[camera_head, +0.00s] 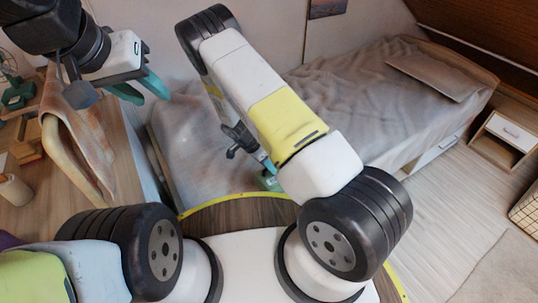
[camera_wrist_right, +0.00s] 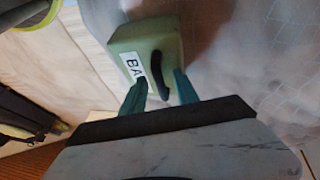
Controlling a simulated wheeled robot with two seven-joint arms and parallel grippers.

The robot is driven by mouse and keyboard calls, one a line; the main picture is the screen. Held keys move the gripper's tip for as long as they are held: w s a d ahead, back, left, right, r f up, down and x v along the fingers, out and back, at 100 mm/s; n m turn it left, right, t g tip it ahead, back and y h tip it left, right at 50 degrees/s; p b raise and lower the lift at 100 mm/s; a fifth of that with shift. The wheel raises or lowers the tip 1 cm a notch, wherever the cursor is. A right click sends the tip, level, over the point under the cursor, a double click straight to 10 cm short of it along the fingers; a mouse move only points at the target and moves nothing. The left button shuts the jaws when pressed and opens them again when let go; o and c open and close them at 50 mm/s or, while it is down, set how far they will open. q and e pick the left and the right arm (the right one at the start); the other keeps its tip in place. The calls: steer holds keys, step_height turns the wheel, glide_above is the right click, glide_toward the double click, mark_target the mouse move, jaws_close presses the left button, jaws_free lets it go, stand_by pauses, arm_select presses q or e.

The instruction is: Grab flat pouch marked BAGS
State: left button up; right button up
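The green pouch (camera_wrist_right: 150,42) shows in the right wrist view, with a white label reading "BA"; the rest of the word is hidden behind a finger. A dark curved strip lies on its face. My right gripper (camera_wrist_right: 160,82) has its two teal fingers apart, overlapping the pouch's near end; I cannot tell whether they touch it. In the head view the pouch (camera_head: 268,181) is a small green patch below my right gripper (camera_head: 266,165), mostly hidden by my arm.
A bed (camera_head: 360,105) with a rumpled grey cover fills the middle and back. A wooden desk (camera_head: 28,215) with a chair (camera_head: 85,135) stands at left. A nightstand (camera_head: 503,137) is at right.

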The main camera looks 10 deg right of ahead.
jaws_close()
stand_by(1.2)
